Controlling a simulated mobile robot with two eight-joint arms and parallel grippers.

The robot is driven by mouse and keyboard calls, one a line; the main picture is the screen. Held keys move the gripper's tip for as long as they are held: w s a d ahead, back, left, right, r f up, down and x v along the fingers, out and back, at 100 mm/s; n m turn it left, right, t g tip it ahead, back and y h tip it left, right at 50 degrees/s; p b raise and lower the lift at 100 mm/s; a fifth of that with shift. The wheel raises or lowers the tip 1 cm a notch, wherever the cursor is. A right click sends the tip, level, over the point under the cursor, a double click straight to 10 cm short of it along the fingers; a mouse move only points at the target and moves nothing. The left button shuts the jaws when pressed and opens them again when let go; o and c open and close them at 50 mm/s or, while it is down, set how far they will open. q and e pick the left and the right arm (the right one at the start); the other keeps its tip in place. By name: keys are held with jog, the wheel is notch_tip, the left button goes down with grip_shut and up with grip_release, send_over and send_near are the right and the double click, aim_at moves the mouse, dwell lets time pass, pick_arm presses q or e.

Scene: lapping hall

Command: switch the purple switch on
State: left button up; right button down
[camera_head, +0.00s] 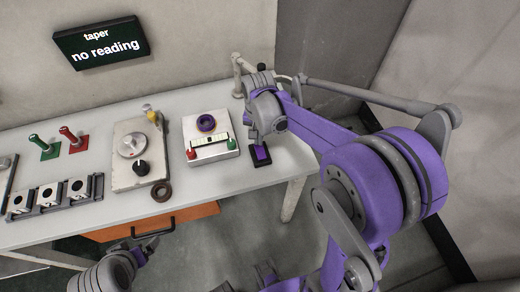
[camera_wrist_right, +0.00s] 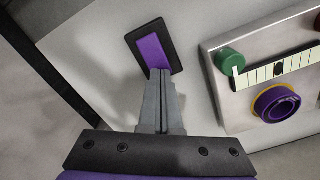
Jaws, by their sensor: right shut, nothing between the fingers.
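The purple switch (camera_head: 262,155) is a purple rocker in a black frame, lying on the bench top near its right end. The wrist view shows the rocker (camera_wrist_right: 153,53) and most of its frame. My right gripper (camera_wrist_right: 161,73) is shut and empty, its fingertips at the near end of the rocker. I cannot tell whether they touch it. In the head view my right gripper (camera_head: 257,140) hangs just above and behind the switch, beside its upper left edge. Part of my left arm shows at the bottom left; its fingers cannot be made out.
A metal box (camera_head: 213,154) with a purple ring, a scale and red and green knobs stands just left of the switch. Further left are a dial plate (camera_head: 123,171), a dark ring (camera_head: 161,191) and a block rack (camera_head: 38,209). A wall display (camera_head: 98,43) reads "taper no reading".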

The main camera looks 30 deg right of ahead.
pick_arm(q)
jog(key=shift+s+f+b, duration=0.2)
jog(key=shift+f+b, duration=0.3)
jog(key=shift+f, duration=0.15)
pick_arm(e)
jog(key=shift+f, duration=0.8)
pick_arm(q)
jog(key=shift+r, duration=0.1)
pick_arm(e)
jog(key=shift+r, duration=0.2)
jog(key=shift+r+p, duration=1.95)
jog(key=shift+r, duration=1.45)
pick_arm(q)
jog(key=r, duration=0.1)
jog(key=w+r, duration=0.1)
jog(key=r, duration=0.2)
jog(key=shift+w+r, duration=0.35)
jog(key=shift+r, duration=0.05)
pick_arm(e)
jog(key=s+a+r+n+t, duration=0.1)
jog(key=s+a+n+t, duration=0.1)
jog(key=s, duration=0.5)
jog(key=s+a+n+t, duration=0.3)
jog(key=s+a+n, duration=0.1)
jog(key=s+n, duration=0.2)
jog(key=shift+s+a+r+n+t, duration=0.3)
jog(key=shift+s+a+r, duration=0.1)
jog(key=shift+s, duration=0.35)
